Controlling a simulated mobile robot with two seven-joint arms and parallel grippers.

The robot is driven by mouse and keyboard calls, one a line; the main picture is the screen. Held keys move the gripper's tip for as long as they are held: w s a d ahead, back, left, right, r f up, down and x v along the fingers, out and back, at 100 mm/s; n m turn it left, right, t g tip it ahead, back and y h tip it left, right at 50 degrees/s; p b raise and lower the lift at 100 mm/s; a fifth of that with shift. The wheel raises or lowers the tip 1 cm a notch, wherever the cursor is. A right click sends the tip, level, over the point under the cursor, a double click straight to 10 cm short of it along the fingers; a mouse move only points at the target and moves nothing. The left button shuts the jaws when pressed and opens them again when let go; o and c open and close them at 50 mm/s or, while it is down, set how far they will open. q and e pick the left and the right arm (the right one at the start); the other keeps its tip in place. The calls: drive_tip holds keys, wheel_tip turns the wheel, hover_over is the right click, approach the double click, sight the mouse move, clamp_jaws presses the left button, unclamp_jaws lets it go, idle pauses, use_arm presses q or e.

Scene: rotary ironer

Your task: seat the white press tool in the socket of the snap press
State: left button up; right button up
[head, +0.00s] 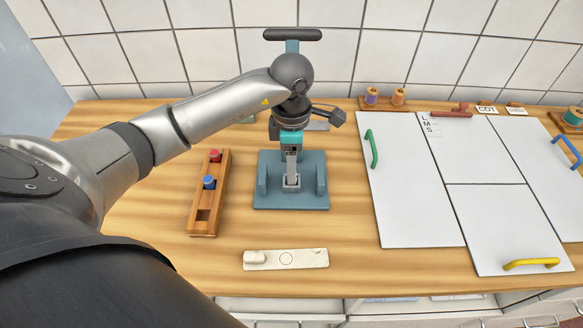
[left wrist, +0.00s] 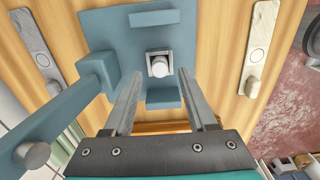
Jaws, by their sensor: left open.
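The snap press has a blue-grey base (head: 320,200) on the wooden table, with an upright block on each side. My left gripper (head: 291,178) points down over the press. In the left wrist view its open fingers (left wrist: 158,74) have their tips near either side of this block. My right gripper is not in view.
A wooden rack (head: 203,226) left of the press holds a red piece (head: 215,156) and a blue piece (head: 209,182); its front slot is empty. A cream plate (head: 286,259) lies in front. The press's black handle (head: 292,35) rises behind my arm. White panels (head: 410,200) lie right.

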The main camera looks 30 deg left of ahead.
use_arm(q)
wheel_tip(320, 180, up, 10)
drive_tip(key=shift+f, duration=0.25)
idle(0.5)
